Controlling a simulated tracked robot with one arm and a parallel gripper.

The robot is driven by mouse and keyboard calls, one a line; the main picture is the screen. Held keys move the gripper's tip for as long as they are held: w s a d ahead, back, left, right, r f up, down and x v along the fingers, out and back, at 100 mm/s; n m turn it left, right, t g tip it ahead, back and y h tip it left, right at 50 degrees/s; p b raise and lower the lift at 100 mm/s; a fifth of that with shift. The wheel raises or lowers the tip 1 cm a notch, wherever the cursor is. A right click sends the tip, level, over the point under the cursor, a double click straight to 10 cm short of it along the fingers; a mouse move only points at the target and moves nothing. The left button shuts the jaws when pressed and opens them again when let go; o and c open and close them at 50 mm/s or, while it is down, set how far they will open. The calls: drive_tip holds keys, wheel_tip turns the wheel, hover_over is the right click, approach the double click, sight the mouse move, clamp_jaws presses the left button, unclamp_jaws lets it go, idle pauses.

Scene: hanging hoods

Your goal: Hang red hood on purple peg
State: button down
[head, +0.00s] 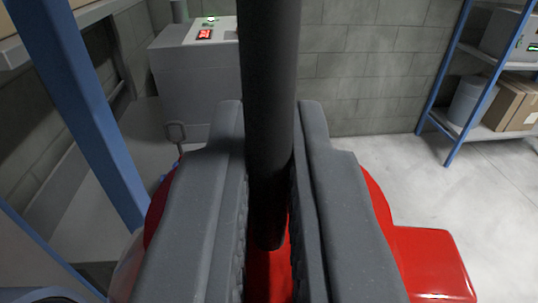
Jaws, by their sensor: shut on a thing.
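My gripper (270,150) fills the lower middle, its two grey jaws on either side of a narrow gap. The red hood (430,262) lies beneath the jaws. Its red surface shows at the right, at the left edge of the jaws and in the gap between them. The jaws are shut on the hood, but they hide most of it and the exact contact. A dark upright rod (268,80) runs from the top of the picture down into the gap; I cannot tell what it belongs to. The purple peg is not in view.
A grey box-shaped unit (195,80) with a red display stands against the block wall. A blue shelf post (85,110) is close at the left. A blue-framed shelf (450,70) at the right holds a cardboard box (522,105). The floor (400,175) at the right is clear.

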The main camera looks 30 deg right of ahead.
drive_tip(key=shift+f+b, duration=0.35)
drive_tip(key=shift+f, duration=0.7)
idle(0.4)
drive_tip(key=c, duration=1.5)
unclamp_jaws()
drive_tip(key=shift+o, duration=0.2)
drive_tip(key=shift+s, duration=0.1)
drive_tip(key=b+v, duration=0.2)
drive_tip(key=v, duration=1.1)
drive_tip(key=shift+s+a, duration=0.25)
